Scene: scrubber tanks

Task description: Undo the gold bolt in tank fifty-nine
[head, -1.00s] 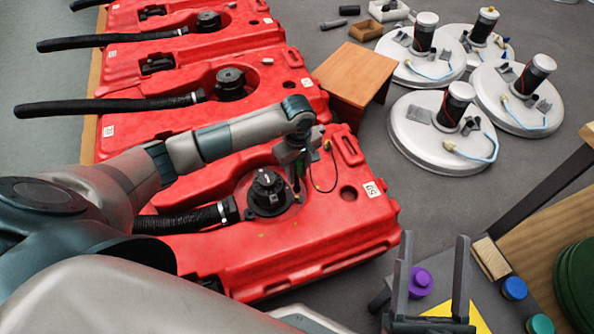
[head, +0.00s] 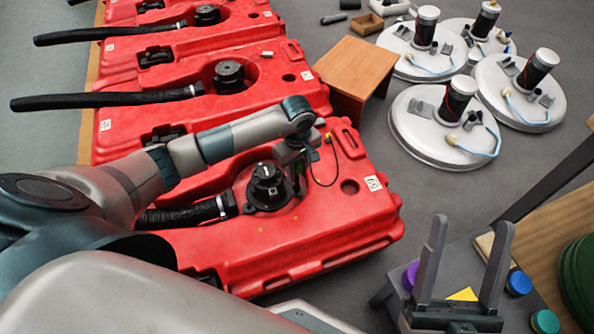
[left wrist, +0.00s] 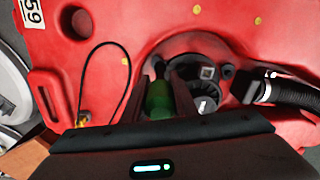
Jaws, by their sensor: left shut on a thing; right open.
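Tank fifty-nine is the nearest red tank (head: 330,235), its white 59 label (head: 374,183) at the right; the label also shows in the left wrist view (left wrist: 30,12). My left gripper (head: 298,172) is over it, beside the black round fitting (head: 267,186). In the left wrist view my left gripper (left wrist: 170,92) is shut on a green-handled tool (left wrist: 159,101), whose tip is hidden. Small gold spots (left wrist: 125,61) dot the red top; I cannot tell which is the gold bolt. My right gripper (head: 473,220) is open and empty over the low table.
A black hose (head: 185,214) joins the fitting, and a thin black cable (head: 325,175) loops beside my left gripper. More red tanks (head: 200,60) stand behind. A wooden stool (head: 362,70) and white discs (head: 445,130) are at the right. Coloured caps (head: 518,284) lie on the table.

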